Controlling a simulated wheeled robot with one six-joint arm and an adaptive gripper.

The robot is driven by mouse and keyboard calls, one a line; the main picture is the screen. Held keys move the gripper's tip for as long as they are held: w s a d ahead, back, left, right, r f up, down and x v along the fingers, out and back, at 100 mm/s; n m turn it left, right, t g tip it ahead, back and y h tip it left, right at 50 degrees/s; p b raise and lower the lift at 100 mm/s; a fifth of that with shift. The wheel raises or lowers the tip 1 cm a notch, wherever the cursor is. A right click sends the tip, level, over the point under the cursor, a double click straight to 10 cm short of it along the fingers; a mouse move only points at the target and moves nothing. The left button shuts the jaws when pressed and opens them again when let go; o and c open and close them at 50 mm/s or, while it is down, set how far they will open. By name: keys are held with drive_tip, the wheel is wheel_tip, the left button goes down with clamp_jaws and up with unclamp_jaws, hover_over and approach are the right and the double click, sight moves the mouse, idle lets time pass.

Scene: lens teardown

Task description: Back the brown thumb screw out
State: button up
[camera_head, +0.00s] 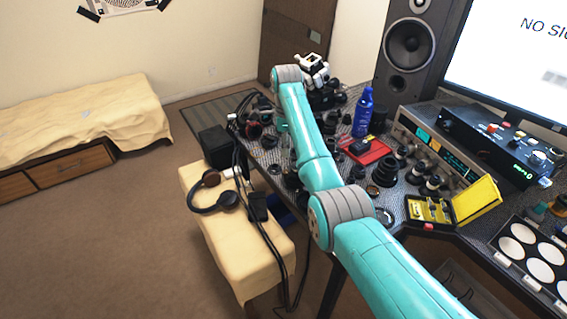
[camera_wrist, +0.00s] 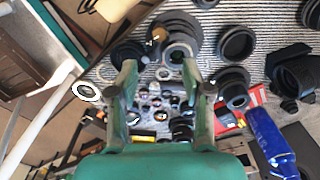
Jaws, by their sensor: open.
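In the wrist view, my gripper (camera_wrist: 160,82) is open, with a finger on each side and nothing held between them. A small brown piece, which looks like the brown thumb screw (camera_wrist: 158,36), shows beyond the fingertips on a dark round lens assembly (camera_wrist: 175,25). The fingertips are apart from it. How far it is screwed in is too small to tell. In the head view my arm reaches over the far end of the desk, and I cannot make out the screw there.
Loose lens parts and rings crowd the desk around my gripper. A blue bottle (camera_head: 362,113) stands beside a red tray (camera_head: 364,153). An open yellow case (camera_head: 478,200) lies nearer. A black speaker (camera_head: 408,50) stands behind. Headphones (camera_head: 214,200) rest on a cloth-covered bench (camera_head: 262,262).

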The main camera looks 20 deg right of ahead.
sight(286, 171)
wheel_tip(286, 171, down, 11)
drive_tip(key=shift+r, duration=0.2)
idle(0.3)
clamp_jaws()
